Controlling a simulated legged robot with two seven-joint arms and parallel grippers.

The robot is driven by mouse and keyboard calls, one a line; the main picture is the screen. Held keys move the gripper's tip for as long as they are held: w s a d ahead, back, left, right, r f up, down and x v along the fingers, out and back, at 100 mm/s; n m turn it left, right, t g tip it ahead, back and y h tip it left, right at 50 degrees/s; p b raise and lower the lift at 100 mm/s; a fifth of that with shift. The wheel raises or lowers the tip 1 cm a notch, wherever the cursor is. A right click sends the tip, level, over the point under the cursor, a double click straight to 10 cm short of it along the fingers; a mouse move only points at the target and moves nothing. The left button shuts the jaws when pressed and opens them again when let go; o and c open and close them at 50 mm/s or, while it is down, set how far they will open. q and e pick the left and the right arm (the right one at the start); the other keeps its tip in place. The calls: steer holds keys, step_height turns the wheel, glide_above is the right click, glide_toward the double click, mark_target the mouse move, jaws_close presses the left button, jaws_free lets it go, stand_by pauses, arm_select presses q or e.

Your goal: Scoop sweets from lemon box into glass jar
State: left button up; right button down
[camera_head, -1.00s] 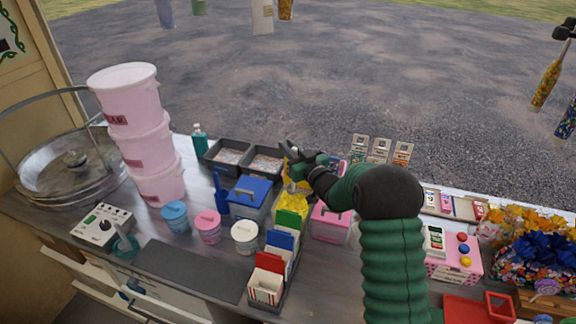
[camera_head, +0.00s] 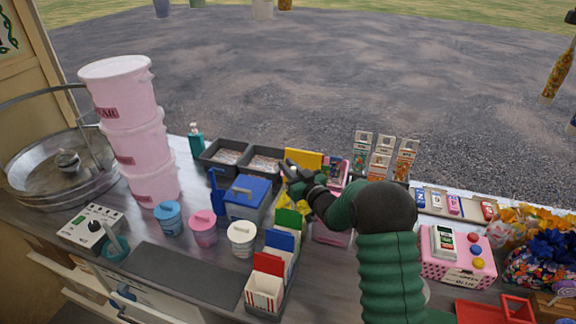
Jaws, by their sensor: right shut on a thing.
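The lemon box (camera_head: 284,203) is the yellow box in the middle of the counter, right of the blue-lidded box (camera_head: 247,197). My right arm and the card holder hide much of it. My right gripper (camera_head: 288,173) is above its back part and shut. A yellow lid (camera_head: 303,158) shows just behind the fingers and appears to be held by them; the contact itself is hidden. A blue scoop (camera_head: 217,195) stands left of the blue-lidded box. I cannot make out a glass jar. My left gripper is out of view.
Stacked pink tubs (camera_head: 138,130) and a metal pan (camera_head: 60,165) stand left. Small lidded tubs (camera_head: 203,230) and a card holder (camera_head: 270,285) stand in front. A dark mat (camera_head: 190,275) lies bare at the front.

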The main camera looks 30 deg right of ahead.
step_height(320, 180, up, 6)
steer(key=p, duration=0.3)
steer(key=shift+p, duration=0.4)
stand_by(0.7)
steer(key=shift+d+r, duration=0.1)
steer(key=shift+r, duration=0.05)
